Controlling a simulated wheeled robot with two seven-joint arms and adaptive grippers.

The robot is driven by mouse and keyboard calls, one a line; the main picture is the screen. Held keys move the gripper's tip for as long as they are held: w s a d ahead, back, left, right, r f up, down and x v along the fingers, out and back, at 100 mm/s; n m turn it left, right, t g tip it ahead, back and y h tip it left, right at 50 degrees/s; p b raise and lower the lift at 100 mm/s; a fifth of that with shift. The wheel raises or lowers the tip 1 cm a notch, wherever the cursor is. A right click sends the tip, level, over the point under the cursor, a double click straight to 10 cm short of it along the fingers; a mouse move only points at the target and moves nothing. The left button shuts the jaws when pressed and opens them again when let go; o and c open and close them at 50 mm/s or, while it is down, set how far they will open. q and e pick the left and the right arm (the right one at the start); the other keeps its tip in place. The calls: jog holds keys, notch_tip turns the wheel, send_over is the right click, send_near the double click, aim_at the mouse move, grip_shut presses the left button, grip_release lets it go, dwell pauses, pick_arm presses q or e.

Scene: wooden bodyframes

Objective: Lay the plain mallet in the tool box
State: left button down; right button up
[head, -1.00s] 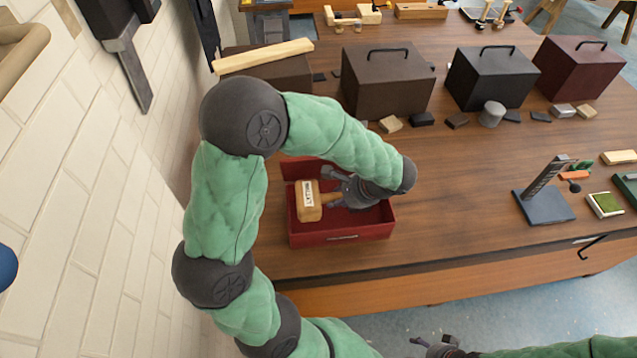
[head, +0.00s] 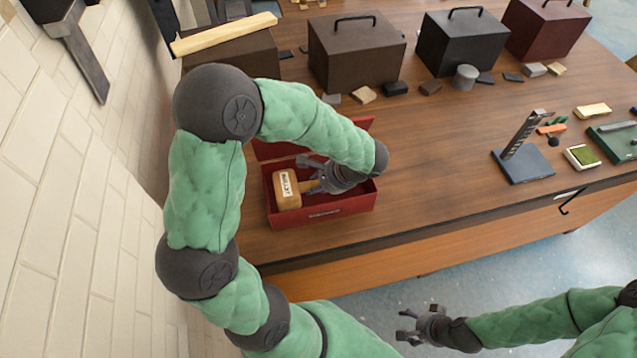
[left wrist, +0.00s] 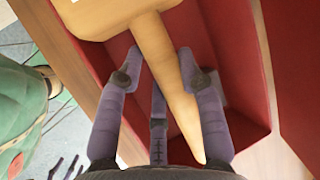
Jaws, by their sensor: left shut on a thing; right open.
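The plain wooden mallet (head: 287,189) has a light block head with a dark-lettered label on its end. It is within the outline of the red tool box (head: 325,207), which stands open near the table's front edge. My left gripper (head: 318,184) is shut on the mallet's handle, over the box. In the left wrist view the handle (left wrist: 172,75) runs between the fingers, with red box walls (left wrist: 238,60) around it. I cannot tell whether the mallet touches the box floor. My right gripper (head: 413,326) is open and empty, off the table's front edge.
Brown (head: 357,52), black (head: 462,45) and dark red (head: 545,25) handled boxes stand at the back. A wood strip (head: 224,34) lies on another box. A blue-based stand (head: 523,163) is at the right. A brick wall (head: 70,210) borders the left.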

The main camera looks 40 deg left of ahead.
pick_arm(q)
jog(key=shift+f+b, duration=2.15)
jog(key=shift+f, duration=0.7)
jog(key=shift+s+f, duration=0.1)
jog(key=shift+f, duration=0.1)
